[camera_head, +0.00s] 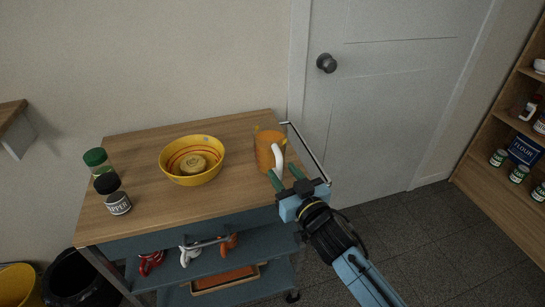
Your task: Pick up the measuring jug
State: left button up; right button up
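The measuring jug (264,152) is orange with a white handle (278,160) and stands upright near the right end of the wooden cart top (135,163). My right gripper (284,180) comes in from the lower right, with its green fingers pointing at the jug's handle side. The fingers are spread apart, close to the lower end of the handle. I cannot tell whether they touch it. My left gripper is not in view.
A yellow bowl (207,174) with something round inside stands left of the jug. A green-lidded jar (97,162) and a pepper jar (118,202) stand at the left end. A metal rail (311,151) edges the cart's right side.

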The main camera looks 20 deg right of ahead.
aim_at(281, 170)
jog(key=shift+w+a, duration=0.2)
jog(key=shift+w, duration=0.55)
jog(key=shift+w+a, duration=0.15)
jog(key=shift+w, duration=0.6)
grip_shut()
